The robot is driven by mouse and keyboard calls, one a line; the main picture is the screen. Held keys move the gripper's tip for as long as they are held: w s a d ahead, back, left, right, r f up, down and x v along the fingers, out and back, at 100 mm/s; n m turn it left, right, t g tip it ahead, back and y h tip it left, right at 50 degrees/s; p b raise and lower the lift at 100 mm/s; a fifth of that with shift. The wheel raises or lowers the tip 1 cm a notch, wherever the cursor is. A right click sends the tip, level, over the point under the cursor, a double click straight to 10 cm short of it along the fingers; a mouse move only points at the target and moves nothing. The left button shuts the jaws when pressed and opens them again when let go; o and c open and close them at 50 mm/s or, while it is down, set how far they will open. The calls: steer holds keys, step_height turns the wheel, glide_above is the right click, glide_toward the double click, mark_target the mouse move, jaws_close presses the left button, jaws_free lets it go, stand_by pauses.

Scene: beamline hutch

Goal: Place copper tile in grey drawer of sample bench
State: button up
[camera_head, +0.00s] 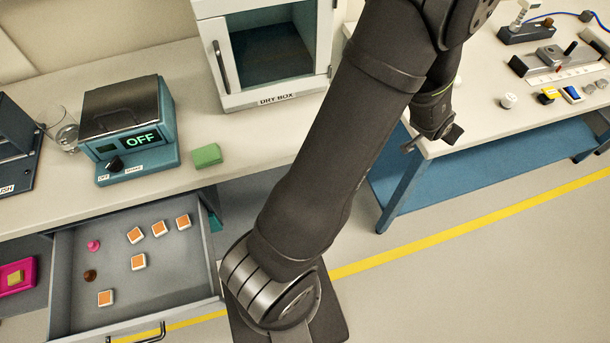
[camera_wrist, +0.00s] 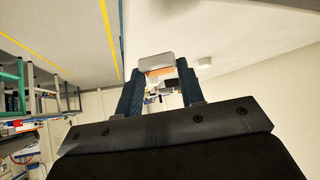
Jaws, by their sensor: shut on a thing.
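My gripper (camera_wrist: 158,88) is shut on a copper tile (camera_wrist: 160,72) in the wrist view; the tile has a pale edge and an orange-copper face. In the head view my gripper (camera_head: 410,147) is at the left edge of the right-hand table, partly hidden by my arm, and the tile cannot be made out there. The grey drawer (camera_head: 115,262) of the sample bench (camera_head: 60,200) is pulled open at lower left, well to the left of my gripper. Several copper tiles (camera_head: 159,228), a pink piece (camera_head: 93,245) and a brown piece (camera_head: 89,276) lie inside it.
A teal device reading OFF (camera_head: 138,130), a green block (camera_head: 206,155), a glass (camera_head: 62,130) and the dry box (camera_head: 270,50) stand on the bench. The right table (camera_head: 470,120) holds small parts. My arm crosses the middle. The drawer has bare floor at its right.

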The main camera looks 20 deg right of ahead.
steer(key=a+f+n+t+y, duration=0.2)
steer(key=a+f+n, duration=0.2)
steer(key=a+f, duration=0.7)
steer(key=n+g+y, duration=0.6)
steer(key=n+y, duration=0.9)
steer(key=n, duration=1.2)
glide_above(141, 291)
steer(key=d, duration=0.3)
step_height(141, 291, down, 6)
steer(key=shift+r, duration=0.1)
steer(key=shift+f, duration=2)
